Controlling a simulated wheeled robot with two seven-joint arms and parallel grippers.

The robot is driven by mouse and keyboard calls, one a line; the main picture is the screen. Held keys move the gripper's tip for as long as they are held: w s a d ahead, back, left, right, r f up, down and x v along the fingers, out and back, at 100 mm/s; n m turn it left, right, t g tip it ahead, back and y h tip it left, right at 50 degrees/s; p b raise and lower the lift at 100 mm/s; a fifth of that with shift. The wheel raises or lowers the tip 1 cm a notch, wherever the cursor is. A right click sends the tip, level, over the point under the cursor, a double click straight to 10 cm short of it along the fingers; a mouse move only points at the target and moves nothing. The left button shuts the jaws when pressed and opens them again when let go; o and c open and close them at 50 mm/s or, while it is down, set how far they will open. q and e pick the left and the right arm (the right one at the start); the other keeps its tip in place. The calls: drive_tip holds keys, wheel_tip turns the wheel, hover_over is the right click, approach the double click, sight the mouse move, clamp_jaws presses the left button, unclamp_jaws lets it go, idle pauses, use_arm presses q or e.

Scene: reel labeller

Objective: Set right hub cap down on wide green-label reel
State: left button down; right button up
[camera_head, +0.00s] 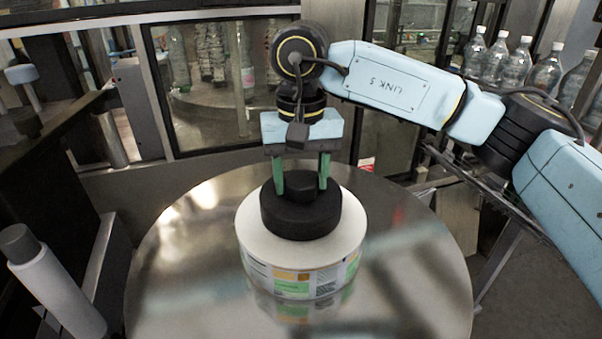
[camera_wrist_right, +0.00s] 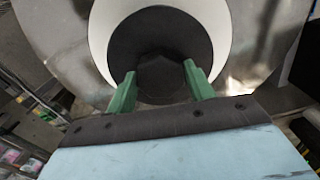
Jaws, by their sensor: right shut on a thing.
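The wide green-label reel (camera_head: 295,279) stands on the round metal table, with a white top and a band of green, orange and white labels. The black hub cap (camera_head: 300,219) is over the middle of the reel's top and looks level; I cannot tell whether it rests fully on it. My right gripper (camera_head: 302,186) points down with its green fingers shut on the cap's raised knob. In the right wrist view the cap (camera_wrist_right: 160,30) shows between the fingers, with the white reel top (camera_wrist_right: 101,35) around it. My left gripper is not in view.
The shiny round table (camera_head: 190,270) is otherwise clear around the reel. A white bottle with a grey cap (camera_head: 58,287) is at the lower left. Several clear bottles (camera_head: 517,62) stand at the back right. A glass-panelled machine frame (camera_head: 215,85) stands behind the table.

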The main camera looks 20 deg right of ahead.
drive_tip(key=o, duration=1.3)
drive_tip(key=shift+c, duration=0.2)
wheel_tip(320, 180, up, 14)
drive_tip(key=shift+f, duration=0.2)
